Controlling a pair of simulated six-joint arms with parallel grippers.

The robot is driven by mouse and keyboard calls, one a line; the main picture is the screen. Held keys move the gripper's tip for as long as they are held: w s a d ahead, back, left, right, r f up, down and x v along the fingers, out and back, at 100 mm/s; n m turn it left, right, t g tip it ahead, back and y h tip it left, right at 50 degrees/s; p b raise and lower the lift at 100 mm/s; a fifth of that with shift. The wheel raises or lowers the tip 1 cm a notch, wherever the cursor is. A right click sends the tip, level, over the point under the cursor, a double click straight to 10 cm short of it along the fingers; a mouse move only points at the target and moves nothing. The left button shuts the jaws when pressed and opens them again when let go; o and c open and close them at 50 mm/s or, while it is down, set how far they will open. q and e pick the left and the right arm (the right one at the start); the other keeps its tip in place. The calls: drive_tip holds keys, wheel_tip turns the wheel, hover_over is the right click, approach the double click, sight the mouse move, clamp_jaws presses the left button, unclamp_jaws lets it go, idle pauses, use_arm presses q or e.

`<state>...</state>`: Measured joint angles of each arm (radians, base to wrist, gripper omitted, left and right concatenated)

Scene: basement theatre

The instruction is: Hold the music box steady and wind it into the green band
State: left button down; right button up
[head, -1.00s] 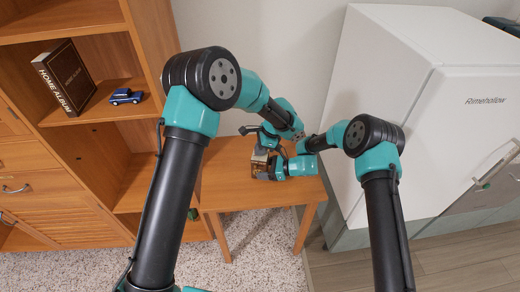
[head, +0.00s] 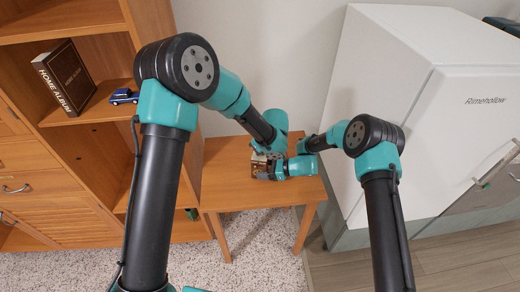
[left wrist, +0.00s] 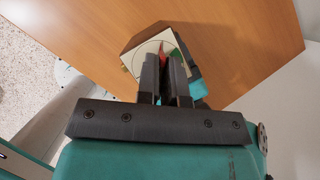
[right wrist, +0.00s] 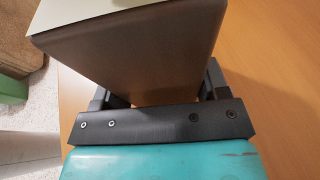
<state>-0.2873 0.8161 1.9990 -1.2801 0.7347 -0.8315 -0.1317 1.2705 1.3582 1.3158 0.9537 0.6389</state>
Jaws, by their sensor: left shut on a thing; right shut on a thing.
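The music box (head: 261,166) is a small brown box on the small wooden table, partly hidden by my grippers in the head view. My right gripper (head: 273,168) is shut on its body; in the right wrist view the brown side of the box (right wrist: 145,60) sits between the fingers. My left gripper (left wrist: 166,68) is over the box's pale top, shut on the winding key, which the fingers mostly hide. The pale top carries a round dial (left wrist: 146,52). A red part shows beside the fingers and a little green (left wrist: 177,54) to their right. The pointer's place cannot be told.
The wooden table (head: 240,196) is bare at its front. An orange shelf unit (head: 110,160) with a home album (head: 65,78) and a blue toy car (head: 124,96) stands at left. A white fridge (head: 400,90) stands close at right.

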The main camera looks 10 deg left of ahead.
use_arm(q)
drive_tip(key=m, duration=0.2)
drive_tip(key=m+t+h, duration=0.1)
drive_tip(key=m, duration=0.2)
drive_tip(key=shift+a+m+h, duration=0.1)
drive_tip(key=shift+m+h, duration=0.2)
drive_tip(key=shift+m+t+h, duration=0.4)
drive_tip(key=shift+m+h, duration=0.5)
drive_tip(key=shift+m, duration=1.4)
drive_tip(key=c, duration=1.3)
unclamp_jaws()
drive_tip(key=shift+r, duration=0.1)
drive_tip(key=v, duration=1.1)
drive_tip(key=shift+s+r, duration=0.15)
drive_tip(key=shift+r, duration=0.25)
drive_tip(key=shift+o, duration=0.3)
